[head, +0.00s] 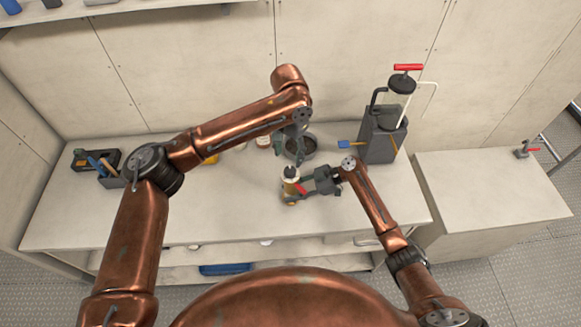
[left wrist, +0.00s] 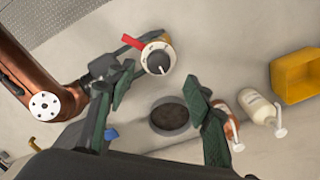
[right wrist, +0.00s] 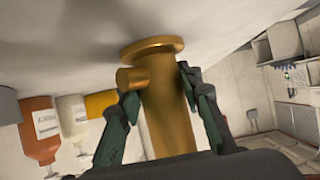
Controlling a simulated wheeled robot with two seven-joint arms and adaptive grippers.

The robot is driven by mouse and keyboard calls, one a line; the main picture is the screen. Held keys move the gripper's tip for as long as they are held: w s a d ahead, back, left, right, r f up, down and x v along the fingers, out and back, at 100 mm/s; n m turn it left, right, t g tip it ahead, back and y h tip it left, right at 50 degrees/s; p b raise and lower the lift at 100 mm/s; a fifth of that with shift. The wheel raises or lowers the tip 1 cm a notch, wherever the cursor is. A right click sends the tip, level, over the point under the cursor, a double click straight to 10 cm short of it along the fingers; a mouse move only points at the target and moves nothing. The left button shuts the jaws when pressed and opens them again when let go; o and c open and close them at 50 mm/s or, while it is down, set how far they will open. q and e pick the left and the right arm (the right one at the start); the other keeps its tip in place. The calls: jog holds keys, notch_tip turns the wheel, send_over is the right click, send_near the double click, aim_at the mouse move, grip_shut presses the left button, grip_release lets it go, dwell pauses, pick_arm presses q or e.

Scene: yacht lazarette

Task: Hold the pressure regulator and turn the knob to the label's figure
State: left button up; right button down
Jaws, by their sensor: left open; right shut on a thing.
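The pressure regulator (head: 291,188) stands on the counter, near its middle. Its brass body (right wrist: 165,110) has a round flange and a short side stub. In the left wrist view its pale round dial with a dark knob (left wrist: 158,61) faces the camera, and a red piece (left wrist: 132,42) sticks out from its side. I cannot read any figure on it. My right gripper (head: 300,187) is shut around the brass body from the right. My left gripper (head: 297,155) is open and empty, above and behind the regulator, with the knob off to one side of its fingers.
A dark round bowl (head: 300,147) sits behind the regulator. Two bottles (left wrist: 258,106) and a yellow bin (left wrist: 298,76) stand nearby. A grey unit with a clear cylinder (head: 383,135) stands at the right, a tool holder (head: 108,167) at the left. The counter's front is clear.

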aim_at(291, 170)
pick_arm(q)
jog(key=f+n, duration=0.2)
jog(key=n, duration=0.5)
jog(key=f+n, duration=0.3)
jog(key=n, duration=0.4)
jog(key=f+n, duration=0.3)
jog(key=n, duration=0.4)
jog(key=shift+w+d+f, duration=0.25)
jog(key=shift+w+d, duration=0.1)
jog(key=c, duration=1.2)
jog(key=shift+o, duration=0.2)
